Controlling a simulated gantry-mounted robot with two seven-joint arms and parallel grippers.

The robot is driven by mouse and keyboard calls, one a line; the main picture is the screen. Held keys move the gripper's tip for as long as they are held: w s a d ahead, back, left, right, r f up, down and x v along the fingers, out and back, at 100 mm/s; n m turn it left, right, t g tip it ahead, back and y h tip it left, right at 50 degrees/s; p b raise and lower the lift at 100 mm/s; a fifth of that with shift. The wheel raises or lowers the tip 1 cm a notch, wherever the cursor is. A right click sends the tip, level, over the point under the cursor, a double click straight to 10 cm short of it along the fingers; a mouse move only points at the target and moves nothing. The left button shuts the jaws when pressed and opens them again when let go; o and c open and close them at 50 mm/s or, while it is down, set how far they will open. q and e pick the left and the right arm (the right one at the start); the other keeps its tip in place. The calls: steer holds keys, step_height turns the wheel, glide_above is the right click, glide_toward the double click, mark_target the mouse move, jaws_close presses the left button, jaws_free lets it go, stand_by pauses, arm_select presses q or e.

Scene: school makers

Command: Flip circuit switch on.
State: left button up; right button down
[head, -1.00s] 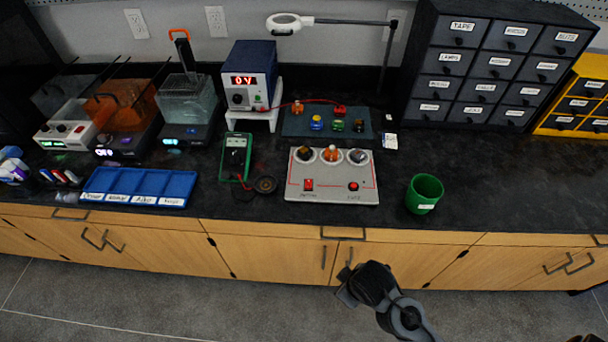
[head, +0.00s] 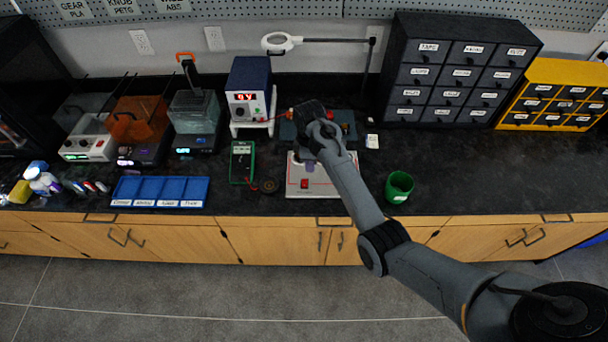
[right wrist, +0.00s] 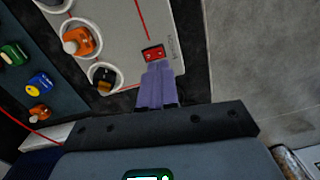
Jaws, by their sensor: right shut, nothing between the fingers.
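The circuit board (head: 296,172) is a light grey panel lying on the black bench, partly hidden by my right arm. Its red rocker switch (head: 304,183) shows at the front left of the panel. In the right wrist view the red switch (right wrist: 153,53) lies just beyond the fingertips. My right gripper (head: 310,166) is over the panel with its purple fingers pointing down. It also shows in the right wrist view (right wrist: 157,70), shut and empty. I cannot tell whether the fingertips touch the panel. My left gripper is not in view.
The multimeter (head: 242,162) stands left of the panel, and the green cup (head: 399,186) stands to its right. The blue tray (head: 160,190) is further left. The power supply (head: 249,88) and the dark component board (head: 288,130) are behind.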

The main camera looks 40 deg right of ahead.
step_height(320, 180, up, 4)
steer(key=n, duration=0.1)
glide_above(305, 186)
steer(key=w+d, duration=0.2)
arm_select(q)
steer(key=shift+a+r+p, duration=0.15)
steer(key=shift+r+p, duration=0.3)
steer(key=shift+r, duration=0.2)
arm_select(e)
steer(key=shift+a+r+y, duration=0.3)
steer(key=shift+r+y, duration=0.1)
steer(key=shift+r, duration=0.05)
steer(key=shift+s+f, duration=0.1)
